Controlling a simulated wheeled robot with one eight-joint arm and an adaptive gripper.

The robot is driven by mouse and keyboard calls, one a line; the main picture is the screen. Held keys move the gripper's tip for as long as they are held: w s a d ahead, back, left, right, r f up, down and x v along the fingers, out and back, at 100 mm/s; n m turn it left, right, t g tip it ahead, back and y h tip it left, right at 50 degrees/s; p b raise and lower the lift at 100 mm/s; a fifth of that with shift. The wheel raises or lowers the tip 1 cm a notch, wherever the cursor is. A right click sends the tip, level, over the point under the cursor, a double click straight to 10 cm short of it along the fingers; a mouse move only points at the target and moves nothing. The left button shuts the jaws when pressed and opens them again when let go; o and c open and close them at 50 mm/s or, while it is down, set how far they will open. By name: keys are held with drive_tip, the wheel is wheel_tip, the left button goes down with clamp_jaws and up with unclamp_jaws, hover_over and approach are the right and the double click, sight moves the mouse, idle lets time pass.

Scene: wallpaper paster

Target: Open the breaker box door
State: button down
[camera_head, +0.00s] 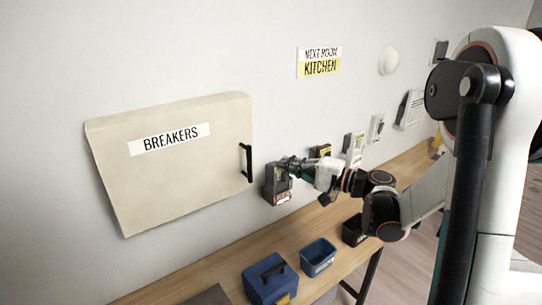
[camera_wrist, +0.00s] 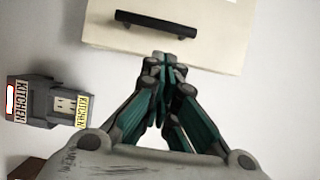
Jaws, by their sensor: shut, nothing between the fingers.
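The cream breaker box (camera_head: 180,175), labelled BREAKERS, is on the wall at the left of the head view. Its door looks shut. A black bar handle (camera_head: 246,162) is at the door's right edge. In the wrist view the handle (camera_wrist: 156,24) lies beyond my fingertips, across the box face (camera_wrist: 215,45). My gripper (camera_head: 284,163) is to the right of the handle in the head view, apart from it. In the wrist view my gripper (camera_wrist: 162,62) has its fingertips together with nothing between them, overlapping the box's near edge in the picture.
A grey wall device (camera_head: 277,184) is just below my gripper; it shows with KITCHEN labels in the wrist view (camera_wrist: 50,100). A wooden workbench (camera_head: 225,262) below carries a blue toolbox (camera_head: 270,282) and a blue bin (camera_head: 318,257).

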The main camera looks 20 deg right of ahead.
drive_tip(key=b, duration=0.1)
approach(245, 153)
drive_tip(key=x, duration=0.5)
drive_tip(key=shift+w, duration=0.2)
drive_tip(key=shift+s, duration=0.15)
